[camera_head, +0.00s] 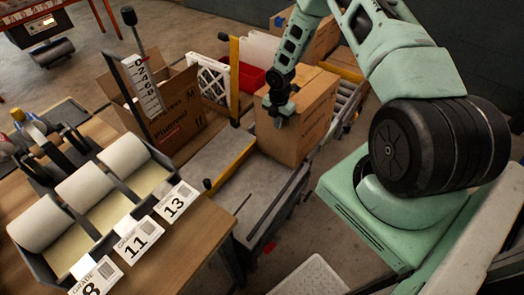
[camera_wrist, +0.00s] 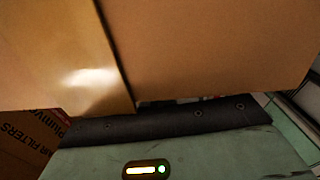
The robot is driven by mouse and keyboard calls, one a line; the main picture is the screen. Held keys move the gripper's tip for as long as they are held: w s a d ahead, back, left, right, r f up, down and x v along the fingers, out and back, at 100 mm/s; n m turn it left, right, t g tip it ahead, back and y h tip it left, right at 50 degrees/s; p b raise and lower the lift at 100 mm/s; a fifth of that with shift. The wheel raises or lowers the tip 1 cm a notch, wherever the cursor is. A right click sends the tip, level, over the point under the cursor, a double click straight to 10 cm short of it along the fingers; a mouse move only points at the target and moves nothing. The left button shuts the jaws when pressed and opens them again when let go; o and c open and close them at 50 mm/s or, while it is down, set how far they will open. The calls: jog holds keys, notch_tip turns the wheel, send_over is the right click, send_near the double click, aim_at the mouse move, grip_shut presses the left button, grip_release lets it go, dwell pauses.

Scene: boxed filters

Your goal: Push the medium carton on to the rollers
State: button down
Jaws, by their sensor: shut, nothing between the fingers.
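A closed brown carton (camera_head: 312,118), which I take to be the medium carton, stands on a grey surface (camera_head: 225,165) at the middle of the head view. Rollers (camera_head: 348,98) show just behind and to the right of it. My gripper (camera_head: 279,116) is shut and empty, pointing down at the carton's near left side. In the head view it overlaps the carton, and contact is hard to tell. In the wrist view the carton (camera_wrist: 210,50) fills the top, very close beyond the dark edge of my gripper. The fingertips are hidden there.
An open carton (camera_head: 180,112) with printed lettering stands to the left. A yellow-edged frame (camera_head: 235,80), a white filter (camera_head: 213,82) and a red bin (camera_head: 250,78) are behind. Another carton (camera_head: 318,40) is at the back. A bench (camera_head: 185,235) with paper rolls fills the front left.

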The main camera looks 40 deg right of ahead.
jog(key=shift+w+d, duration=0.15)
jog(key=shift+d, duration=0.25)
jog(key=shift+w+d, duration=0.25)
jog(key=shift+d, duration=0.55)
jog(key=shift+w+d, duration=0.25)
jog(key=shift+d, duration=0.5)
jog(key=shift+w+d, duration=0.25)
jog(key=shift+d, duration=0.55)
jog(key=shift+d+b, duration=0.1)
jog(key=shift+b, duration=0.2)
jog(key=shift+w+d+b, duration=0.25)
jog(key=shift+d, duration=0.5)
jog(key=shift+w+d+b, duration=0.25)
jog(key=shift+w+d, duration=0.05)
jog(key=shift+d, duration=0.5)
jog(key=shift+w+d+b, duration=0.25)
jog(key=shift+d, duration=0.5)
